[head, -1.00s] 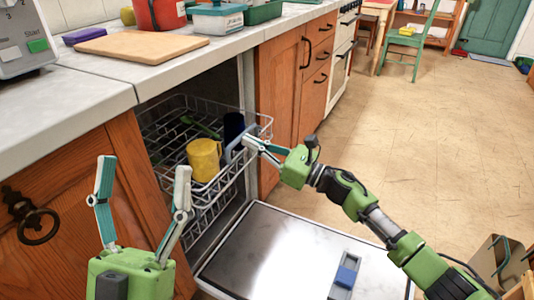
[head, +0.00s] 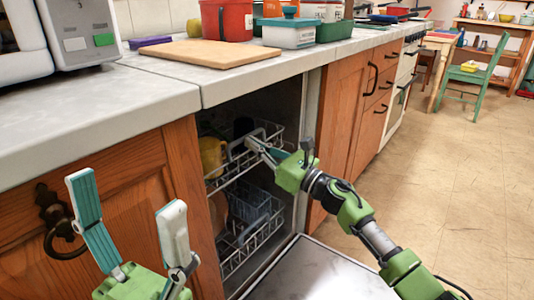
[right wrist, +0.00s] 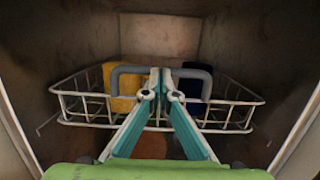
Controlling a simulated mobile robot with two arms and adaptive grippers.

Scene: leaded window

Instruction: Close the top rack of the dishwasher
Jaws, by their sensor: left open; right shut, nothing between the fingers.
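The wire top rack (head: 228,178) sits mostly inside the open dishwasher, holding a yellow mug (head: 211,158) and a dark cup (head: 243,126). In the right wrist view, the rack (right wrist: 82,106) shows with the yellow mug (right wrist: 118,82), the dark cup (right wrist: 196,86) and a grey handle (right wrist: 128,70) at its front. My right gripper (head: 254,143) is shut and empty, its fingertips at the middle of the handle; they also show in the right wrist view (right wrist: 160,84). Contact cannot be told for certain. My left gripper (head: 128,205) is open and empty, left of the dishwasher opening.
The dishwasher door (head: 320,278) is folded down below my right arm. A lower rack (head: 250,232) with dishes is inside. The counter (head: 235,75) overhangs the opening; a cutting board (head: 200,52) lies on it. Floor at the right is clear.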

